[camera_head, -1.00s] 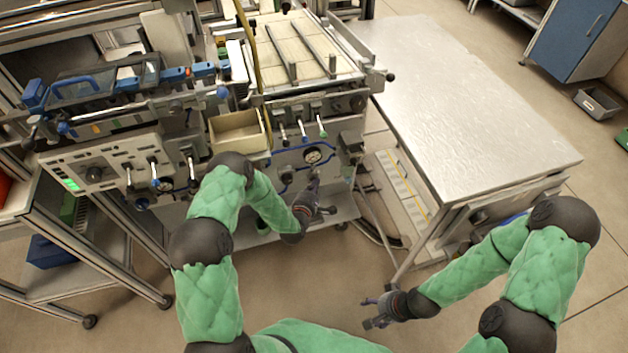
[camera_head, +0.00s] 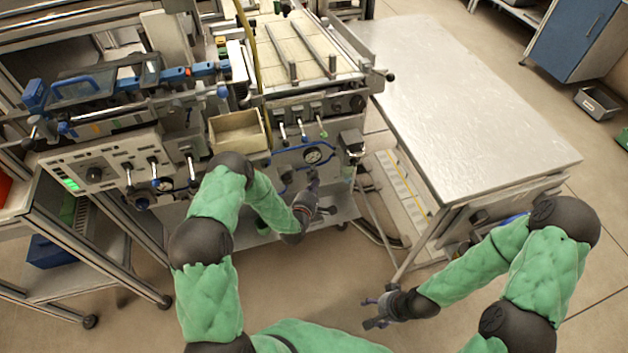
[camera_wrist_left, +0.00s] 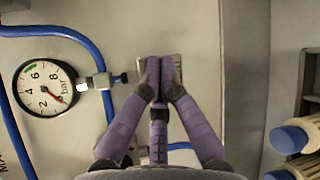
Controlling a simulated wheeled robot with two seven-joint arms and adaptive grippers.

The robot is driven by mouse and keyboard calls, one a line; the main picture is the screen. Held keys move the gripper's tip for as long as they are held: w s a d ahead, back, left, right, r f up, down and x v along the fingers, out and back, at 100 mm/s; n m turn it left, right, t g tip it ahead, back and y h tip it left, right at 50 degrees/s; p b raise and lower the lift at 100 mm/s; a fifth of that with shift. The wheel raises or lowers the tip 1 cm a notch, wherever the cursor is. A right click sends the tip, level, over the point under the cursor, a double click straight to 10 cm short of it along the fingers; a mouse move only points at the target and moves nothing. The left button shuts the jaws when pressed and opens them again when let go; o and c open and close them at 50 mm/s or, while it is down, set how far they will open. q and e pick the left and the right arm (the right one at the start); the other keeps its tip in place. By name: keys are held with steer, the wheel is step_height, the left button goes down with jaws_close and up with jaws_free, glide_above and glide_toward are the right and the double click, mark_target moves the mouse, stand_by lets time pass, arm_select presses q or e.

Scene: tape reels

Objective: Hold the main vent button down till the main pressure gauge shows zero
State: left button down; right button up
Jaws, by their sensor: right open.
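My left gripper (camera_wrist_left: 160,78) is shut, its fingertips together in front of a small square plate (camera_wrist_left: 176,70) on the grey panel. The tips hide what they meet, so the vent button itself and whether it is pressed in cannot be seen. The round pressure gauge (camera_wrist_left: 45,88) is left of the fingers in the left wrist view. Its red needle points to the lower right, near the low end of the scale. In the head view the gauge (camera_head: 312,156) is above my left gripper (camera_head: 313,186). My right gripper (camera_head: 372,312) is open and empty, low over the floor.
A blue hose (camera_wrist_left: 60,32) runs around the gauge, with a fitting (camera_wrist_left: 98,82) between gauge and fingers. Blue-capped cylinders (camera_wrist_left: 290,138) are at the right. An empty bin (camera_head: 238,132) and levers sit above on the machine. A bare metal table (camera_head: 470,100) stands right.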

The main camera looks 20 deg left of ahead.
stand_by(0.7)
arm_select(q)
steer(key=shift+s+d, duration=0.4)
steer(key=shift+s, duration=0.25)
steer(key=shift+s+d+p, duration=0.35)
steer(key=shift+s+d, duration=0.4)
steer(key=shift+s, duration=0.3)
steer(key=shift+s+d+p, duration=0.3)
steer(key=shift+s+d, duration=0.4)
steer(key=shift+s, duration=0.35)
steer(key=s+d+m+g+h+p, duration=0.1)
steer(key=s+d+m+g+p, duration=0.1)
steer(key=s+m+g, duration=0.5)
steer(key=s+d+r+m+g+h+p, duration=0.1)
steer(key=s+d+m+g+h+p, duration=0.1)
steer(key=s+m+g, duration=0.6)
steer(key=s+d+m+p, duration=0.1)
steer(key=s+m, duration=0.5)
steer(key=s, duration=0.8)
steer(key=shift+s+d, duration=0.2)
steer(key=shift+d, duration=0.5)
